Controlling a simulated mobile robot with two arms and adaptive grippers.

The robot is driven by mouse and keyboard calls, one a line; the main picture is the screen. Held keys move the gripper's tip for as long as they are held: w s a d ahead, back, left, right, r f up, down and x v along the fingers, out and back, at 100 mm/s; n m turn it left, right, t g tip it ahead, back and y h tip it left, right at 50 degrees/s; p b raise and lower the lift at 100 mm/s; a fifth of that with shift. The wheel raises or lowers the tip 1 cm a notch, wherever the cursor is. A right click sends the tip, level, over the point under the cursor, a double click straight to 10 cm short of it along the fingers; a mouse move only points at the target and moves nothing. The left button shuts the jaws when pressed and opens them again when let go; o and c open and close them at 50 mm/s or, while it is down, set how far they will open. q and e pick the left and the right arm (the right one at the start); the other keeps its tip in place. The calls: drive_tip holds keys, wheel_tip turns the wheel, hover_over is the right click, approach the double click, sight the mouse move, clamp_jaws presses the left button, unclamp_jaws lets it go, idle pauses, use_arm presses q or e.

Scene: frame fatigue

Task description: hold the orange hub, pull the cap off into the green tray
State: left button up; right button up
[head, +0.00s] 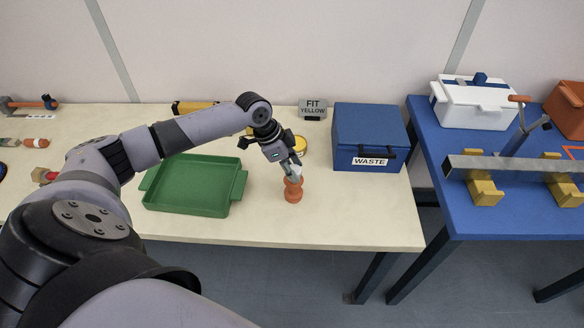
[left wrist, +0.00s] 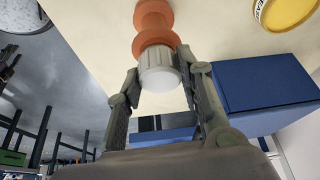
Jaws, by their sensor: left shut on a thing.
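The orange hub (head: 293,191) stands upright on the cream table, right of the green tray (head: 192,185). It also shows at the top of the left wrist view (left wrist: 155,28). A pale grey ribbed cap (left wrist: 158,72) sits on the end of the hub, in contact with it. My left gripper (head: 291,168) is above the hub, its two fingers on either side of the cap and shut on it. In the head view the fingers mostly hide the cap. The tray is empty. My right gripper is not in view.
A blue WASTE box (head: 368,130) stands right of the hub. The blue table (head: 500,215) on the right holds a metal bar and a white cooler (head: 475,104). The front right of the cream table is clear.

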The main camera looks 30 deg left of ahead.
use_arm(q)
drive_tip(key=c, duration=0.4)
drive_tip(key=o, duration=1.2)
drive_tip(key=shift+c, duration=0.2)
drive_tip(key=v, duration=1.2)
